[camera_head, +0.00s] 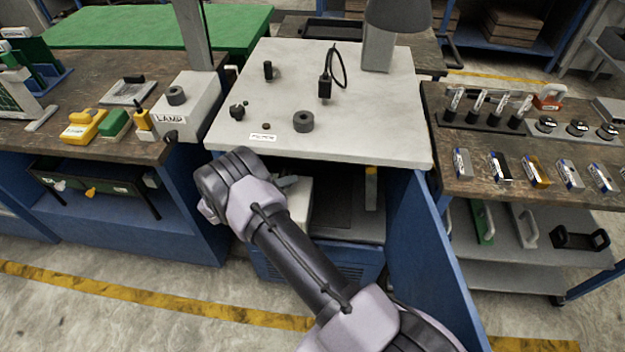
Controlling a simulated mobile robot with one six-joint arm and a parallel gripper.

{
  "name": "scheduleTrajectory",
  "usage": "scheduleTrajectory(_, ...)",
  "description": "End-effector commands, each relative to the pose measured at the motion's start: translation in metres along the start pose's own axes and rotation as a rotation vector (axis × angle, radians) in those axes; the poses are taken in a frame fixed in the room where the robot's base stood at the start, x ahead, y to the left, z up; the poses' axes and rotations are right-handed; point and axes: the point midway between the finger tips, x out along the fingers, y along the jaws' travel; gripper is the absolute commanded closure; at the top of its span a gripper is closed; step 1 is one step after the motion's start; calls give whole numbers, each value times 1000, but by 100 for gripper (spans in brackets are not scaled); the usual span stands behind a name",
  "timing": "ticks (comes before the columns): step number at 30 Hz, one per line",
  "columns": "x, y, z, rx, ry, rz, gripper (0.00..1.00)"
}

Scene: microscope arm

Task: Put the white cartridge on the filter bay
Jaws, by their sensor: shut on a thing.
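My gripper cannot be made out. My arm reaches from the lower right to the front of the white-topped bench (370,125), and its dark joint covers part of the opening below. A pale handled piece (525,226) stands on the lower shelf of the right-hand bench, between a green one and a black one. It may be the white cartridge, but I cannot be sure. The open compartment (340,212) under the white top may be the filter bay. A white block (297,208) shows inside it, partly behind my arm, and I cannot tell what it is.
A blue door (425,250) stands open right of the compartment. The right-hand bench (440,98) holds several labelled blocks and black round parts. A lamp box (190,105) and yellow and green pieces are on the left bench. Floor in front is clear.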

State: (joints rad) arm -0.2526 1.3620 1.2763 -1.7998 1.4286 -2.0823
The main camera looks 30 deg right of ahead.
Motion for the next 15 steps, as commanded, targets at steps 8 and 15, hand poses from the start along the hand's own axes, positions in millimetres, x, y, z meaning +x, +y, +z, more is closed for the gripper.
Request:
scheduleTrajectory(8,53,-9,13,5,1,-1,100)
scheduleTrajectory(15,100,-20,27,4,0,-1,100)
